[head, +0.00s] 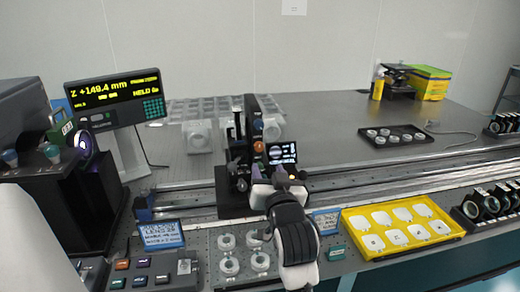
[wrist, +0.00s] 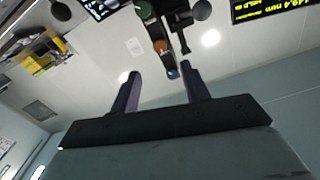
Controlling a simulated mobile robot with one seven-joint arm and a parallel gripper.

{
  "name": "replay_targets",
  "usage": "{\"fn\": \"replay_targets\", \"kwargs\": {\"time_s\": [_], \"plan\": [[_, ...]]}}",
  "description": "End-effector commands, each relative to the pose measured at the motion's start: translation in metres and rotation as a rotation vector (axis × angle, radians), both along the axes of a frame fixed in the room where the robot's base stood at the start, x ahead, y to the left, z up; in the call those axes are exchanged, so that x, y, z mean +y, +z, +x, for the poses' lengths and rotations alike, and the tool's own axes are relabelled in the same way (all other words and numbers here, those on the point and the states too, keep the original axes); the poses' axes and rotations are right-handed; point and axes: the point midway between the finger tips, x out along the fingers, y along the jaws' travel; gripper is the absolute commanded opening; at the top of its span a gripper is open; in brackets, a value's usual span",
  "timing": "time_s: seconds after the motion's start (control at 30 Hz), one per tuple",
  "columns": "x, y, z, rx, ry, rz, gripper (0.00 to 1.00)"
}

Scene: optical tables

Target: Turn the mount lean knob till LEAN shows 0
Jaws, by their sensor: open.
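The dark upright mount (head: 252,120) stands on the rail at the middle of the bench. Which one is the lean knob I cannot tell. A small screen (head: 282,153) sits beside the mount; its text is too small to read. My gripper (head: 268,174) is open in front of the mount's lower part, its fingertips (wrist: 163,78) apart with nothing gripped between them.
A large display (head: 115,92) at left reads Z +149.4 mm. A yellow tray (head: 402,244) lies at right front and a clear holder tray (head: 214,262) left of my arm. A black tray (head: 396,136) sits farther back.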

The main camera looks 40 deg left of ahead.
Motion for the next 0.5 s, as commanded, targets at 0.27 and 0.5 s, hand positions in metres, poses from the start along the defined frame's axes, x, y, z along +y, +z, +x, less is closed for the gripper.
{"fn": "replay_targets", "kwargs": {"time_s": [0.27, 0.5], "plan": [[0.047, 0.004, 0.039, 0.0, 0.0, -0.003, 0.46], [0.073, 0.002, 0.061, -0.001, 0.001, 0.0, 0.46]]}}
